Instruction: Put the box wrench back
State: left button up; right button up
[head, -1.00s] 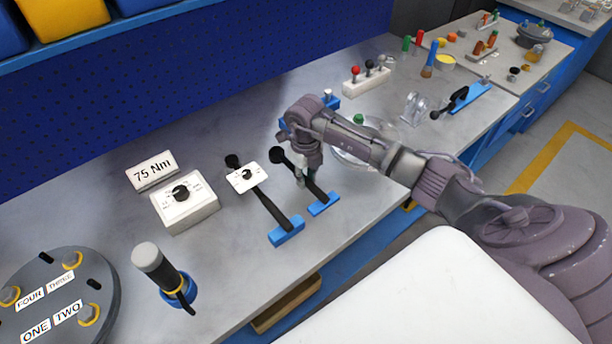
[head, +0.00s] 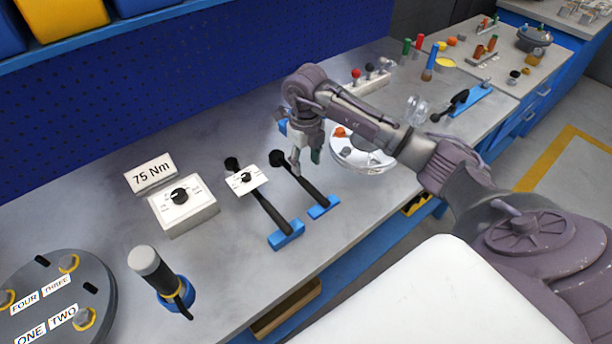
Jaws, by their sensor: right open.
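The box wrench (head: 298,178), as far as I can tell, is the black tool with a round head and a straight handle. It lies on the bench with its handle end at a blue holder (head: 323,208). My right gripper (head: 305,162) is open and points down just beside and above the wrench near its head. Its fingers hold nothing that I can see. Whether a finger touches the wrench I cannot tell. My left gripper is out of view.
A second black tool with a white dial plate (head: 247,181) lies to the left in a blue holder (head: 286,235). A dial box (head: 184,205), a grey-capped tool (head: 152,268) and a flanged disc (head: 60,300) stand further left.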

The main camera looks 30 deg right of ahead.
jog(key=shift+r, duration=2.35)
jog(key=shift+f, duration=0.1)
